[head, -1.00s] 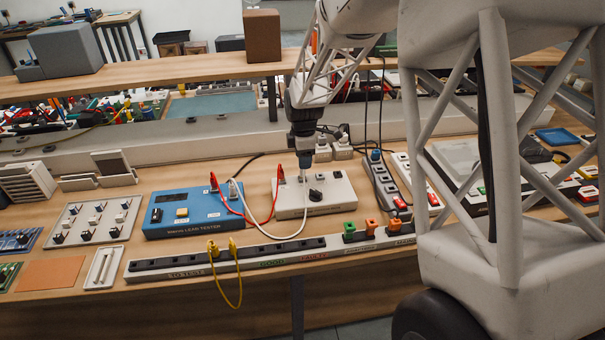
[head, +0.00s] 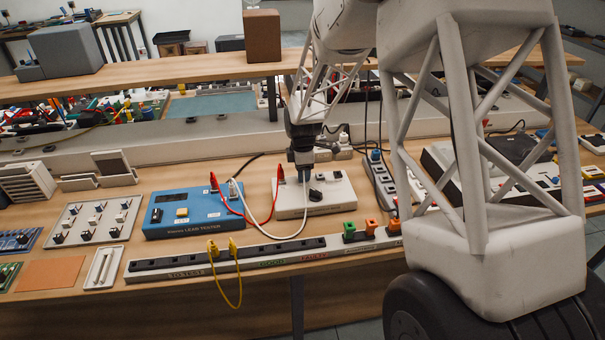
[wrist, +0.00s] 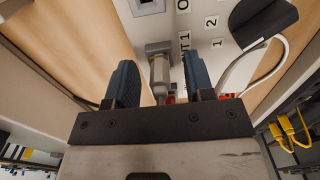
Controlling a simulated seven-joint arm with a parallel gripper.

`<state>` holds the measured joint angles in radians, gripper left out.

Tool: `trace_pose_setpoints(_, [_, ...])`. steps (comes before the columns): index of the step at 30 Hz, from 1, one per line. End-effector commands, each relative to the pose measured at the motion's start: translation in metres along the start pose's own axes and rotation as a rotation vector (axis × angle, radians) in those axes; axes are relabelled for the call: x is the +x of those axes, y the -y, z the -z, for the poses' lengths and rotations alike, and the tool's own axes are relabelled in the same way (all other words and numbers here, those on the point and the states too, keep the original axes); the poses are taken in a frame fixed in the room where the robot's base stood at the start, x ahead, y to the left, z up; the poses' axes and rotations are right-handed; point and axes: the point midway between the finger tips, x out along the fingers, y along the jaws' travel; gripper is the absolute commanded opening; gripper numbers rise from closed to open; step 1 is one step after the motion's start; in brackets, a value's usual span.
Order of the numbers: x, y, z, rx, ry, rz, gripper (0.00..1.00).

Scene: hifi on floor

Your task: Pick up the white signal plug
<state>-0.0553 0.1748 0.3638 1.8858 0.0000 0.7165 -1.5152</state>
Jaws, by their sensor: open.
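The white signal plug (wrist: 159,72) stands in a socket on the white box's face, as a pale cylinder between my fingers in the wrist view. A white cable runs beside it and across to the blue lead tester (head: 187,213). My gripper (wrist: 160,68) is open, with one dark finger on each side of the plug. I cannot tell whether either finger touches it. In the head view, my gripper (head: 303,172) points down over the white box (head: 325,200) and largely hides the plug.
A red plug (head: 280,174) stands close left of my gripper, with a red lead to the tester. A black knob (head: 316,195) sits in front on the box. A long socket strip (head: 170,270) with yellow leads lies nearer. A power strip (head: 380,184) is to the right.

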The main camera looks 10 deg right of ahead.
Motion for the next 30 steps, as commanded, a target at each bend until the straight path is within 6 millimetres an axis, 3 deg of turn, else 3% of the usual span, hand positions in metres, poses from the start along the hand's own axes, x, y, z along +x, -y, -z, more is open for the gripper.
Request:
trace_pose_setpoints(18, [0.0039,0.0002,0.0,0.0,0.0,0.001,0.48])
trace_pose_setpoints(28, [0.0039,0.0002,0.0,0.0,0.0,0.001,0.0])
trace_pose_setpoints(30, [0.0038,0.0002,0.0,0.0,0.0,0.001,0.0])
